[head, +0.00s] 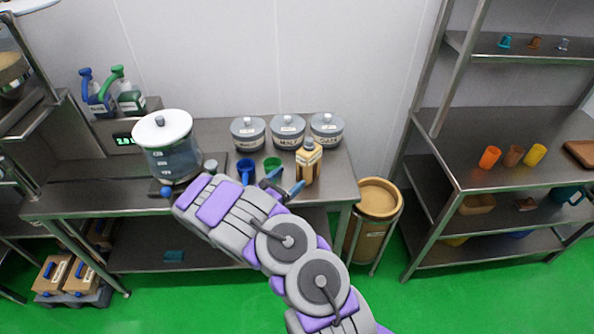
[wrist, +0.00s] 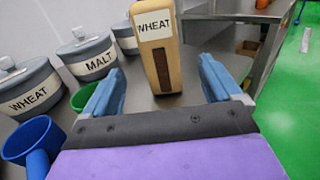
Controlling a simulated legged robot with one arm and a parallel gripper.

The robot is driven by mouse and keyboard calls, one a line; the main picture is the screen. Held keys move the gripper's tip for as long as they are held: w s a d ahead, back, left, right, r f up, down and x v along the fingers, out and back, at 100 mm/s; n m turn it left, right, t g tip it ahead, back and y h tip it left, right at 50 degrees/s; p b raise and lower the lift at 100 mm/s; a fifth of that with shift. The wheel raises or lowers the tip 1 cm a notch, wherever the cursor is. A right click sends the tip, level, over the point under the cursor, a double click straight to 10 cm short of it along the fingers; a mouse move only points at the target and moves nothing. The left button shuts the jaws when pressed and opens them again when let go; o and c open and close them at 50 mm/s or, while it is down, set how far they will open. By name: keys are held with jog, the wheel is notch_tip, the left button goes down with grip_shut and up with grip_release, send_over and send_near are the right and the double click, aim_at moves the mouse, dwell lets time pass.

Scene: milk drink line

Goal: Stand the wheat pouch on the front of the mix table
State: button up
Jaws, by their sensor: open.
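The wheat pouch (head: 308,162) is tan with a white label. I cannot tell whether a finger touches the pouch.
Grey lidded canisters (head: 288,132) stand behind the pouch. A blue cup (head: 246,172) and a green cup (head: 272,165) are left of it. A tan bin (head: 375,210) is right of the table.

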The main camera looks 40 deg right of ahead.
jog(key=shift+s+a, duration=0.15)
jog(key=shift+a, duration=0.5)
jog(key=s+d+r+m+g, duration=0.4)
jog(key=s+r+m+g, duration=0.25)
jog(key=s+r, duration=0.4)
jog(key=s+a+r+m+g+y, duration=0.3)
jog(key=s+r+m+y, duration=0.1)
jog(key=s+r+m, duration=0.4)
jog(key=s+a+r+m+t+y, duration=0.1)
jog(key=s+a+m+t+y, duration=0.1)
jog(key=s+a+y, duration=0.4)
jog(key=s+a+r+m+t+y, duration=0.1)
jog(key=s+a+m+y, duration=0.3)
jog(key=s+a, duration=1.1)
jog(key=a+y, duration=0.3)
jog(key=a, duration=0.1)
jog(key=shift+t+y, duration=0.3)
jog(key=shift+t, duration=0.05)
